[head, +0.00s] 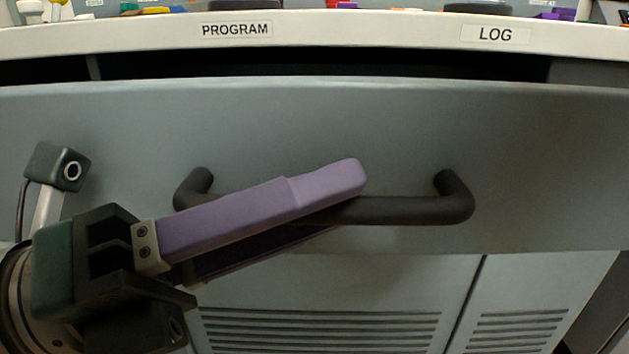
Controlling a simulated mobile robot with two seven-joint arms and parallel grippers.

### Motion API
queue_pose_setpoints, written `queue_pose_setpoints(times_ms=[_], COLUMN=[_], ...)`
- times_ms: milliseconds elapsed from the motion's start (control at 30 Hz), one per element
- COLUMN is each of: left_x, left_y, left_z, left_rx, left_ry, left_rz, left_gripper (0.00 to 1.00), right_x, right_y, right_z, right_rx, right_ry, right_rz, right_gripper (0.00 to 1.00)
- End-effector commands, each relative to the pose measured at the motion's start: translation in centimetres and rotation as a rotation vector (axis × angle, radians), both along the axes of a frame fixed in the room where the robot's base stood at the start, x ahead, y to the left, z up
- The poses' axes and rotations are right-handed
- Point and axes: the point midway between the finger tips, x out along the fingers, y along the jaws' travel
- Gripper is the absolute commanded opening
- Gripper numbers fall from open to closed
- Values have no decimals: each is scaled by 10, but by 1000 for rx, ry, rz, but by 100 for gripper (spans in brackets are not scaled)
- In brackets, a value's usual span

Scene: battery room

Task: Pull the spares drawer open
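The drawer front (330,130) is a wide grey panel below the worktop. No label reading spares shows on it. A dark bar handle (410,210) is fixed across it on two posts. My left gripper (345,200) reaches in from the lower left with purple fingers close together. One finger crosses over the bar and hides its left-middle part. The other finger lies in shadow just below the bar. The fingers look shut on the bar, though the contact is partly hidden. My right gripper is not in view.
The worktop edge (370,28) runs across the top with PROGRAM (237,29) and LOG (495,34) labels. A dark gap (320,66) separates it from the drawer's top edge. Vented panels (320,325) lie below. Several small coloured items stand along the worktop.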

Motion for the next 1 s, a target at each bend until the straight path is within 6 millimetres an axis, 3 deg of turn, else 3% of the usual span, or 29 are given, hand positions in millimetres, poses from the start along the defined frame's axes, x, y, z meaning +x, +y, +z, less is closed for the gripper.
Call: queue_pose_setpoints(times_ms=[367,467,800,1000], left_x=[-1,-4,-26,-32], left_y=[3,13,74,91], left_z=[-1,-4,-18,-21], left_rx=[2,3,4,2], left_ry=[1,2,4,1], left_rz=[1,2,1,1], left_gripper=[50,50,50,50], right_x=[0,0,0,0], right_y=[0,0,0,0], right_z=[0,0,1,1], right_rx=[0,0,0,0], right_ry=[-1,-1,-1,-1], right_rz=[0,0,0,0], right_gripper=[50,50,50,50])
